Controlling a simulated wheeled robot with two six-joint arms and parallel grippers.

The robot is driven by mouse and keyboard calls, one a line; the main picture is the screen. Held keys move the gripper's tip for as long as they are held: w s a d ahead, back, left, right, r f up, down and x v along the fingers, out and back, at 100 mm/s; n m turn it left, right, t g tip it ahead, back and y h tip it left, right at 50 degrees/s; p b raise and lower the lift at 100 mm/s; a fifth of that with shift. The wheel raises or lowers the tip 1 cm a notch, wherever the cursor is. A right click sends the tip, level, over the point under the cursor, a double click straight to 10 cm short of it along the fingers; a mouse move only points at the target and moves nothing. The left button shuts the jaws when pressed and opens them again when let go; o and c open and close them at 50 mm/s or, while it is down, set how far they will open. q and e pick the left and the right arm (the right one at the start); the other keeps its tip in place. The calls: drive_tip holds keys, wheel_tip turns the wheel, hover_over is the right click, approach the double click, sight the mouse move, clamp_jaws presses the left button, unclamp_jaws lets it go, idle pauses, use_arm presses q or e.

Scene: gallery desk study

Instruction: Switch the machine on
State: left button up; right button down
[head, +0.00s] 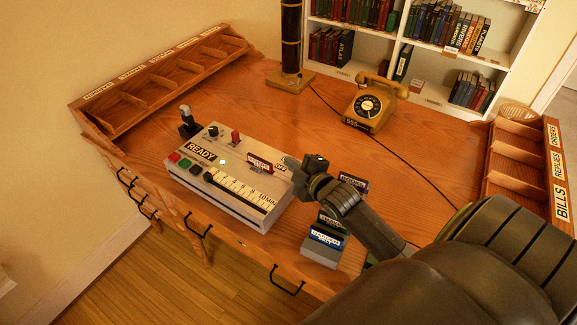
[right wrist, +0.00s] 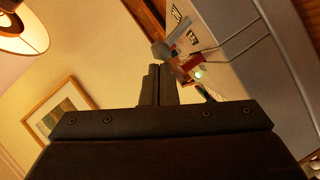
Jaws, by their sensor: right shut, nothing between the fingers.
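The machine (head: 262,213) is a pale box on the desk's front left part. It has a READY plate (head: 201,151), a lit greenish lamp (head: 223,162), red, green and black buttons, a red lever (head: 236,137) and a numbered scale (head: 240,190). A red-and-white tag (head: 260,163) stands on its top, beside an OFF label (head: 280,167). My right gripper (head: 289,163) is shut and empty at the machine's right end, close to the OFF label; I cannot tell whether it touches anything. The right wrist view shows its closed fingers (right wrist: 158,88) with the machine (right wrist: 235,75) beyond. My left gripper is out of view.
An orange telephone (head: 372,103) with a cord stands at the back. Small labelled blocks (head: 327,238) sit right of the machine, beneath my right arm. Wooden sorting trays line the left (head: 165,78) and right (head: 520,150) edges. The middle of the desk (head: 270,115) is clear.

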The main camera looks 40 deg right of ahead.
drive_tip(key=shift+w+d+r+m+g+p, duration=0.2)
drive_tip(key=shift+d+r+m+g+p, duration=0.1)
drive_tip(key=shift+d+r+m+p, duration=0.25)
drive_tip(key=shift+w+d+f+m+g+y, duration=0.1)
drive_tip(key=shift+w+d+m+g+y, duration=0.1)
drive_tip(key=shift+d+m+y, duration=0.3)
drive_tip(key=shift+w+d+f+m+g+y, duration=0.1)
drive_tip(key=shift+d+m+g+y, duration=0.15)
drive_tip(key=shift+m, duration=0.4)
drive_tip(key=shift+r, duration=0.1)
drive_tip(key=shift+r+p, duration=0.55)
drive_tip(key=shift+r, duration=0.25)
